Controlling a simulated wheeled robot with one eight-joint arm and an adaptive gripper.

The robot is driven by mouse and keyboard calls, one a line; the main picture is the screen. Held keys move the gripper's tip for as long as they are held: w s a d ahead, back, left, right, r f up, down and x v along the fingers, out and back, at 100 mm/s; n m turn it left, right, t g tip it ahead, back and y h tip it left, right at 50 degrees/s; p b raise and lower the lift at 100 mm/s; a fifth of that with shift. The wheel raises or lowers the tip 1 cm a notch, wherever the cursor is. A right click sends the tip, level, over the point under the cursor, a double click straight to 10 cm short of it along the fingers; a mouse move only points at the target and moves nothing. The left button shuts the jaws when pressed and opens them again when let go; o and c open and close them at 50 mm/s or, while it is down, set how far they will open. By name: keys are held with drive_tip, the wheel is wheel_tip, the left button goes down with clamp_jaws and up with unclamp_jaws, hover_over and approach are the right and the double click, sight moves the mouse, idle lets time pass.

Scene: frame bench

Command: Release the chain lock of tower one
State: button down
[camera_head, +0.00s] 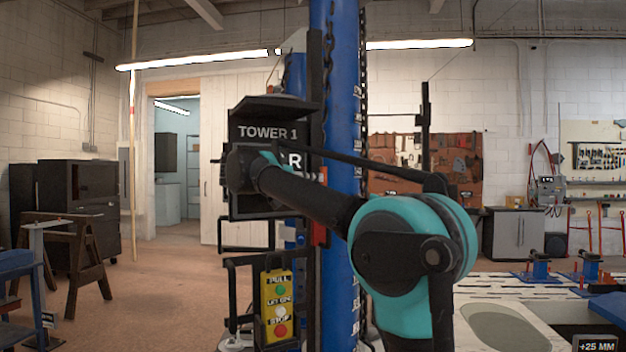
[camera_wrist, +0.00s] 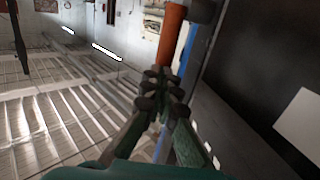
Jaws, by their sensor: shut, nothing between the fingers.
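Tower one is a blue column (camera_head: 341,120) with a dark chain (camera_head: 362,70) along it and a black "TOWER 1" sign box (camera_head: 268,132) on its left. A narrow red part (camera_head: 319,232) shows on the column's left side, below my arm. In the wrist view, a red-orange bar with a dark end (camera_wrist: 172,32) lies just beyond my gripper (camera_wrist: 158,88). My gripper's fingers are shut and empty; I cannot tell whether they touch the bar. In the head view my arm reaches across the sign and hides the gripper and part of the box.
A yellow pendant (camera_head: 278,305) with several buttons hangs low beside the column. A dark panel (camera_wrist: 255,75) fills the wrist view's right side. A sawhorse (camera_head: 72,262) and dark cabinets (camera_head: 78,205) stand at left. Open floor (camera_head: 180,275) lies between them and the tower.

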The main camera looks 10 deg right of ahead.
drive_tip(key=shift+d+r, duration=0.1)
drive_tip(key=d+y, duration=0.1)
drive_tip(key=d+g+y, duration=0.1)
drive_tip(key=y, duration=0.1)
drive_tip(key=w+d+m+g+y, duration=0.1)
drive_tip(key=shift+w+d+r, duration=0.1)
drive_tip(key=shift+d+r, duration=0.15)
drive_tip(key=shift+r, duration=0.1)
drive_tip(key=shift+w+d+f, duration=0.2)
drive_tip(key=shift+d, duration=0.4)
drive_tip(key=shift+w+d+f, duration=0.15)
drive_tip(key=shift+w+d, duration=0.05)
drive_tip(key=shift+d, duration=0.4)
drive_tip(key=shift+w+d+f, duration=0.2)
drive_tip(key=shift+d, duration=0.4)
drive_tip(key=shift+d, duration=0.1)
approach(326, 174)
drive_tip(key=s+a+f, duration=0.2)
drive_tip(key=f, duration=0.1)
drive_tip(key=shift+s+a+f, duration=0.1)
drive_tip(key=shift+s+a, duration=0.25)
drive_tip(key=shift+a, duration=0.05)
